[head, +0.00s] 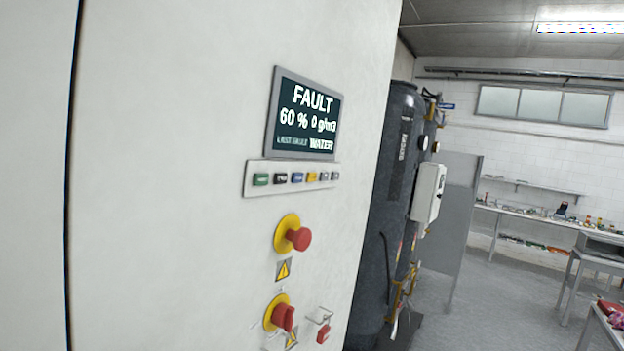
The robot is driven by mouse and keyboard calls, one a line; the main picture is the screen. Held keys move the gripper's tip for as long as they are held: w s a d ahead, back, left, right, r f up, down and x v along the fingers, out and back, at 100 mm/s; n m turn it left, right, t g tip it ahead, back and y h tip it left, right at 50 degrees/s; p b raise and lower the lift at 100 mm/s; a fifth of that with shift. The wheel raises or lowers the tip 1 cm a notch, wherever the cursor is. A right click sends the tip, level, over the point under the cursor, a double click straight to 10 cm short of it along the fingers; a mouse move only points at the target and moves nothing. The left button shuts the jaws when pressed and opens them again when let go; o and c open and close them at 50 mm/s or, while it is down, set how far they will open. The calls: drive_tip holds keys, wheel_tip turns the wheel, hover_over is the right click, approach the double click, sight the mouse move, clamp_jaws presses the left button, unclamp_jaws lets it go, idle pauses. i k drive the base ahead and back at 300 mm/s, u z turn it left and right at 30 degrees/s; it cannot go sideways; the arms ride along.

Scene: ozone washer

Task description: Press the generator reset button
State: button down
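The generator cabinet (180,180) fills the left half of the head view, its pale front seen at an angle. Its display (303,115) reads "FAULT" and "60 % 0 g/m3". My gripper is not in view.
A red mushroom button (298,238) on a yellow ring sits below the strip. Lower are a red rotary switch (284,317) and a small red button (323,333). A dark tank (385,200) stands right of the cabinet. Grey floor (480,305) is open beyond, with benches farther right.

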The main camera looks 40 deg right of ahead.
sight(311, 177)
drive_tip(key=u, duration=2.1)
drive_tip(key=k, duration=1.15)
drive_tip(key=z, duration=1.7)
drive_tip(key=i, duration=1.05)
drive_tip(key=u, duration=0.05)
